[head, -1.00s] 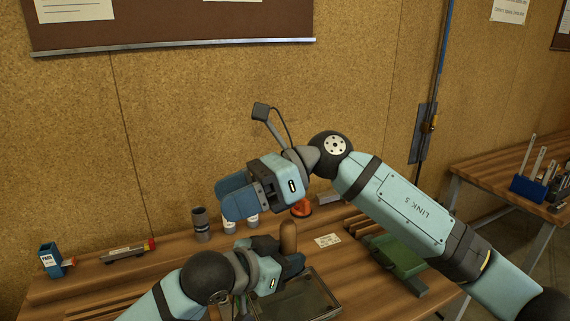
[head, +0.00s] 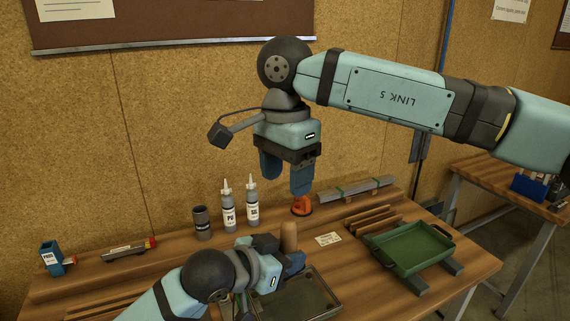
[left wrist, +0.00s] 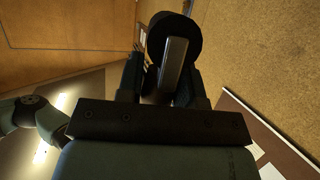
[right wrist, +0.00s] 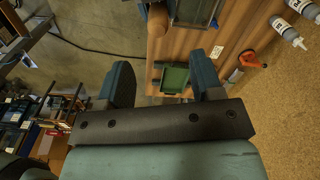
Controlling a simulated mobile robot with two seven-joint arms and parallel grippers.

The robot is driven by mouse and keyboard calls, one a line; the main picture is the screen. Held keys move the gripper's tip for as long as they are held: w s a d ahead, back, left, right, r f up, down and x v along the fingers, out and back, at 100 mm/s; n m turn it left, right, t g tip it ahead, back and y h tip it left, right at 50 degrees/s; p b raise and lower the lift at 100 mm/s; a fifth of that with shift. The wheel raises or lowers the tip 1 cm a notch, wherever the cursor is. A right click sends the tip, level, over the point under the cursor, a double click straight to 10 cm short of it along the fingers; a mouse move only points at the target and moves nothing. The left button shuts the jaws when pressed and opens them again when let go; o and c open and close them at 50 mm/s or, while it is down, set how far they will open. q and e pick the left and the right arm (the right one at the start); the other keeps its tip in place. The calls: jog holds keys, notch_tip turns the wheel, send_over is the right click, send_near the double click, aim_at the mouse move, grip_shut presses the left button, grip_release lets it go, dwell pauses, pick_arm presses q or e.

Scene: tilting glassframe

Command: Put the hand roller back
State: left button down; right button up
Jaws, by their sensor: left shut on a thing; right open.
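The hand roller has a wooden handle (head: 289,236) that stands upright at my left gripper (head: 285,266), above the wooden bench. My left gripper is shut on the roller. In the left wrist view the roller's dark round end (left wrist: 184,30) and a grey bar show between the fingers; the rest is hidden by the gripper. The handle also shows at the top of the right wrist view (right wrist: 157,20). My right gripper (head: 286,180) is open and empty, pointing down above the back of the bench, higher than the roller. Its spread fingers show in the right wrist view (right wrist: 163,82).
Two white-capped bottles (head: 228,212), a grey cylinder (head: 202,223) and an orange suction cup (head: 301,206) stand behind. A green tray (head: 412,262) rests on grey bars at right. A label card (head: 328,239) lies between.

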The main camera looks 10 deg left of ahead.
aim_at(286, 220)
notch_tip(286, 220, down, 10)
jog(key=shift+f, duration=0.15)
dwell(0.3)
grip_shut()
pick_arm(q)
jog(key=c, duration=0.7)
grip_release()
